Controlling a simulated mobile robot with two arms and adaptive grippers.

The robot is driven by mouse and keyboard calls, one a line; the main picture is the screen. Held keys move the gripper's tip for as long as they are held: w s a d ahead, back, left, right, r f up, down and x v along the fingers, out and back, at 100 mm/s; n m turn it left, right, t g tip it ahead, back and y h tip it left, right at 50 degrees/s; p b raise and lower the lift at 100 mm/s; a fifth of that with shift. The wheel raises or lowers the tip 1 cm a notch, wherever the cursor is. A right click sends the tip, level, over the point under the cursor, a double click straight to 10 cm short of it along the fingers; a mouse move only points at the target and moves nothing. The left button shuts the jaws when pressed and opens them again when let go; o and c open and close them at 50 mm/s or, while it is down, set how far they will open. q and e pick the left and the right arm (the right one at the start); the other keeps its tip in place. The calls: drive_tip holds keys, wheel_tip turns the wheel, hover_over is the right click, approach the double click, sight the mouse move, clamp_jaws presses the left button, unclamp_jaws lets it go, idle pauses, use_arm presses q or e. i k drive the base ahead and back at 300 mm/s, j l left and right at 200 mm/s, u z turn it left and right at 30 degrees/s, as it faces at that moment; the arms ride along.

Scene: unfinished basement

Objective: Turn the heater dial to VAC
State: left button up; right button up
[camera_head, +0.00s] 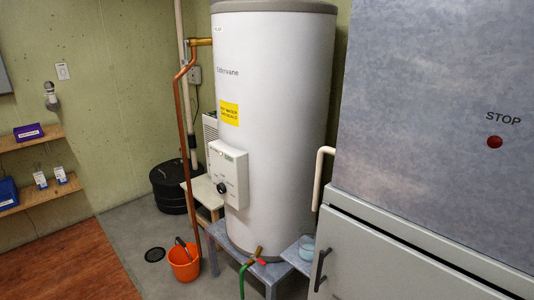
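The heater (275,130) is a tall white cylinder with a grey top rim, standing upright on a grey metal stand (226,243). A white control box (236,165) is fixed low on its front left side. A small black round dial (222,188) sits on the lower left of that box. The dial's markings and its pointer are too small to read. Neither of my grippers is in view.
A grey metal cabinet (420,110) with a red STOP button (494,142) fills the right side. A copper pipe (183,130) runs down left of the heater. An orange bucket (184,262) and a dark drain (155,254) are on the floor. Wall shelves (36,138) stand at left.

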sight(221, 188)
drive_tip(key=i+j+z, duration=0.1)
drive_tip(key=z, duration=0.25)
drive_tip(key=j+z, duration=0.3)
drive_tip(key=i+j+z, duration=0.15)
drive_tip(key=j+z, duration=0.25)
drive_tip(key=j, duration=0.65)
drive_tip(key=j+z, duration=0.4)
drive_tip(key=j, duration=0.65)
